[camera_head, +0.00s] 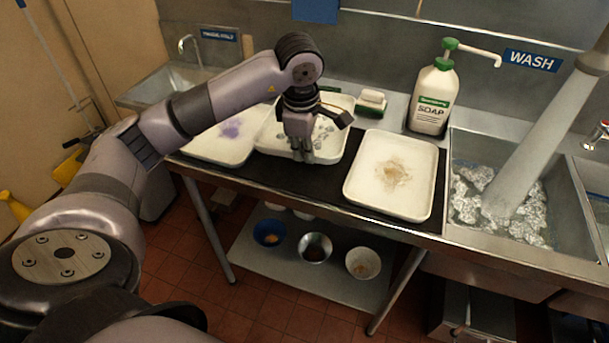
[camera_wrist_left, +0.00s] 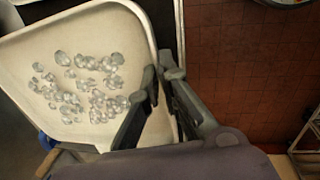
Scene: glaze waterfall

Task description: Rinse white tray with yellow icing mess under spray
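The white tray with a yellow-brown mess (camera_head: 360,195) lies flat on the black mat, right of the other trays. The mess (camera_head: 393,173) is near its middle. My left gripper (camera_head: 302,157) is away from it, at the near rim of the middle white tray (camera_head: 268,141), which holds clear, glassy drops (camera_wrist_left: 85,85). In the left wrist view, the fingers (camera_wrist_left: 161,77) are close together on either side of that tray's rim (camera_wrist_left: 143,30) and appear to pinch it. My right gripper is not in view. A thick pale grey spray column (camera_head: 545,125) slants into the wash sink (camera_head: 455,150).
A third white tray with a purple stain (camera_head: 231,128) is at the left. A soap bottle (camera_head: 433,100) and a sponge block (camera_head: 371,100) stand behind the trays. Bowls (camera_head: 315,248) sit on the lower shelf. Crumpled, shiny splashes (camera_head: 530,215) fill the sink bottom.

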